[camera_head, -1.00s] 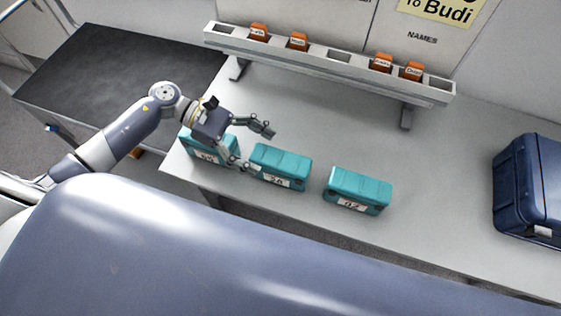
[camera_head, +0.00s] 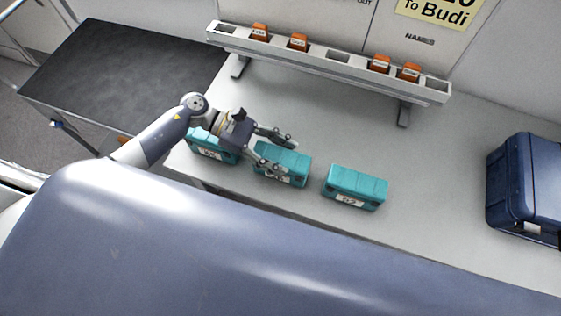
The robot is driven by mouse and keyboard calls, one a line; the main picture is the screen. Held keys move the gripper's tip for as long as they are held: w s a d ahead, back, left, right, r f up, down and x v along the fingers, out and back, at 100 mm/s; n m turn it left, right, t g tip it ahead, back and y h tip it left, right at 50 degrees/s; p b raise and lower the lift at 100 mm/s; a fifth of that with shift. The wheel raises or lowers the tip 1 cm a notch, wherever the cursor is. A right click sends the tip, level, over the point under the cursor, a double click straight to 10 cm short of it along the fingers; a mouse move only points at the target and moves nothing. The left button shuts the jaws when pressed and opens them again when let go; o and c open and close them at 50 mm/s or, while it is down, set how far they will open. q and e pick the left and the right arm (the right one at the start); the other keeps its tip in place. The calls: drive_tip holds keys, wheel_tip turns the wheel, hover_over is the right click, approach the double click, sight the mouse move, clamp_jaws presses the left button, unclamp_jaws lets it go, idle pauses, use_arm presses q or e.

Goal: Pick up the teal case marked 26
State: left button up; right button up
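Three teal cases stand in a row along the near part of the grey table. The middle case (camera_head: 291,163) has a white label that is partly covered by a finger now; earlier it looked like 26. The left case (camera_head: 205,153) is partly behind my arm, and the right case (camera_head: 356,188) seems to read 42. My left gripper (camera_head: 284,156) is open, with one finger by the far side of the middle case and the other by its near side. I cannot tell whether the fingers touch it. My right gripper is not in view.
A raised grey rack (camera_head: 330,58) with several orange blocks stands at the back of the table (camera_head: 440,180). A dark blue hard case (camera_head: 525,187) is at the right. A dark-topped bench (camera_head: 110,75) is at the left. The table is clear between rack and teal cases.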

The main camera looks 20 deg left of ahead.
use_arm(q)
drive_tip(key=c, duration=0.9)
clamp_jaws()
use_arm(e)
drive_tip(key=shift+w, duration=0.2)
use_arm(q)
drive_tip(key=shift+r, duration=0.1)
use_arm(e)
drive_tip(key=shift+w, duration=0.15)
use_arm(q)
drive_tip(key=shift+r, duration=0.1)
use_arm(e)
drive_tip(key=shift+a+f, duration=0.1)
